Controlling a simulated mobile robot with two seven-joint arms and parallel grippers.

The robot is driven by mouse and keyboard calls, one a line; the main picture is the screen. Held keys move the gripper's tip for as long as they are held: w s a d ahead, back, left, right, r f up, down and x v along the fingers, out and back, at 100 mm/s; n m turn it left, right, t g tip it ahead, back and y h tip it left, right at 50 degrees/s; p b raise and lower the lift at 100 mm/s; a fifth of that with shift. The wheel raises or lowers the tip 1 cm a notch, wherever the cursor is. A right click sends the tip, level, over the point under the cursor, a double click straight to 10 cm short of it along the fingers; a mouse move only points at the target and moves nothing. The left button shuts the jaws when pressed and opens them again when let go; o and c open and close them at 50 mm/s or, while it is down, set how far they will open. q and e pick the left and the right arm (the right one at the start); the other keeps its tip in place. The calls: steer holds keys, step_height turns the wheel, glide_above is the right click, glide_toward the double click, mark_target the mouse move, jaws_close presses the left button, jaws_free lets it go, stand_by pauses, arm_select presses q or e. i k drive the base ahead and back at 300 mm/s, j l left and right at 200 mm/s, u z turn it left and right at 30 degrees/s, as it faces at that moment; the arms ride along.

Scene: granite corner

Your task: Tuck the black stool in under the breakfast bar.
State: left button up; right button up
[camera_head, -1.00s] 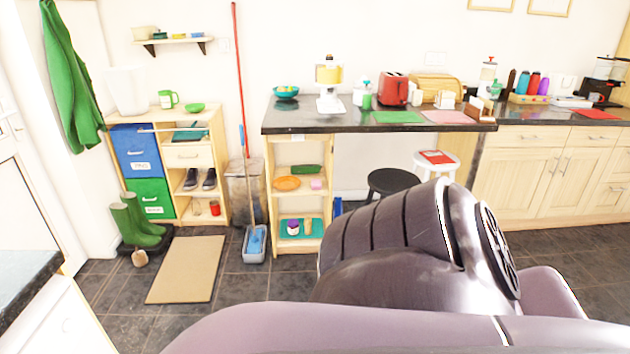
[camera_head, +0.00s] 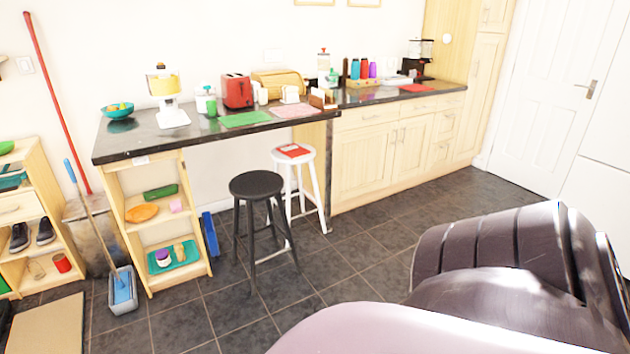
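The black stool (camera_head: 257,186) stands upright on the dark tiled floor, in front of the breakfast bar (camera_head: 150,141). Its seat is below the level of the dark worktop and appears to be out from the bar's front edge. A white stool (camera_head: 293,154) with a red item (camera_head: 293,150) on its seat stands behind and to the right of it, by the bar's right end. One of my arms fills the lower right of the view, apart from the stool. Neither of my grippers shows.
Open shelves (camera_head: 165,228) hold up the bar's left part, with a blue object (camera_head: 210,236) beside them. A mop and bucket (camera_head: 122,290) stand left of the shelves. Base cabinets (camera_head: 385,150) run to the right. The floor in front of the stool is clear.

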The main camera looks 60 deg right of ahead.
mark_target(253, 186)
steer(key=z, duration=1.7)
steer(key=i+z, duration=0.1)
steer(key=i, duration=0.45)
steer(key=i+z, duration=0.1)
steer(key=i, duration=0.45)
steer(key=i+j+z, duration=0.1)
steer(key=i, duration=0.45)
steer(key=i+j+z, duration=0.1)
steer(key=i, duration=0.45)
steer(key=i+j+z, duration=0.1)
steer(key=i+j, duration=0.15)
steer(key=i, duration=0.3)
